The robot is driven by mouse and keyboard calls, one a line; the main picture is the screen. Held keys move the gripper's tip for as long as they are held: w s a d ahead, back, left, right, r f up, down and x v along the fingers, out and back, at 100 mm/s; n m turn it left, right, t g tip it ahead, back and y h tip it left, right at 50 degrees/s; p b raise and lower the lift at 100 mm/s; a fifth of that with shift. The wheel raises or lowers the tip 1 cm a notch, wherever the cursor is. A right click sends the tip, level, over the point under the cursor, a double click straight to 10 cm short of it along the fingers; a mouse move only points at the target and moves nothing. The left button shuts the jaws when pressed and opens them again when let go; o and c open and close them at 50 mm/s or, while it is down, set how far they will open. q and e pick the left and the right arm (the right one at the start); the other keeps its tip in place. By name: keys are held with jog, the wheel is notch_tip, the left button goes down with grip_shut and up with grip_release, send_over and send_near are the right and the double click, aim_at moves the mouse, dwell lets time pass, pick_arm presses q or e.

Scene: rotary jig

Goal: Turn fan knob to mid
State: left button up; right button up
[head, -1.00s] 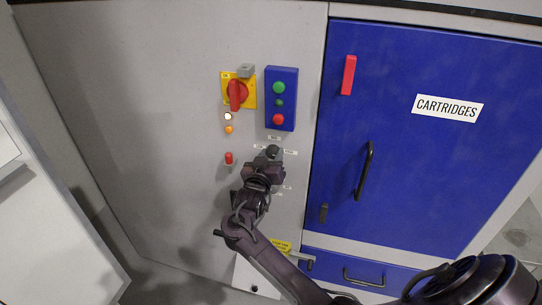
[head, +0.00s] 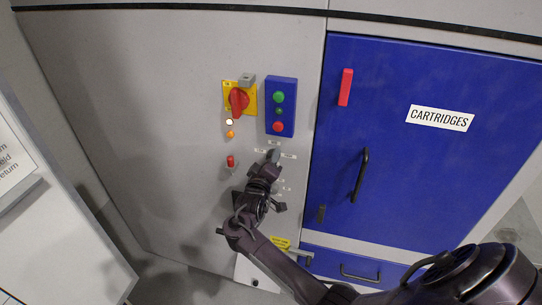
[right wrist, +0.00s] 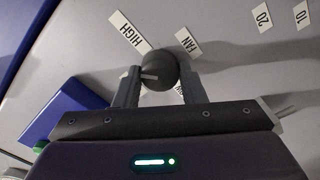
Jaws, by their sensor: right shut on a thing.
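The fan knob (right wrist: 158,68) is a dark round knob with a pale line on its face. In the right wrist view the line runs left from near its middle. Around it are a HIGH label (right wrist: 130,30), a FAN label (right wrist: 187,42) and a third label half hidden by a finger. My right gripper (right wrist: 158,88) is shut on the knob, one finger on each side. In the head view my right gripper (head: 272,160) is at the small white labels below the blue button box, and it mostly hides the knob. My left gripper is not in view.
Above are a blue button box (head: 280,107) and a red rotary switch (head: 239,100) on a yellow plate. A small red-topped switch (head: 231,162) sits left of my gripper. The blue cartridges door (head: 400,150) with its black handle (head: 360,175) is to the right.

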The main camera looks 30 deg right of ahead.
jog(key=shift+f+n, duration=0.1)
jog(key=shift+n, duration=4.8)
jog(key=o, duration=1)
jog(key=shift+a, duration=0.1)
jog(key=b+v, duration=0.2)
jog(key=v, duration=0.5)
jog(key=shift+s+a, duration=0.2)
jog(key=shift+a, duration=0.05)
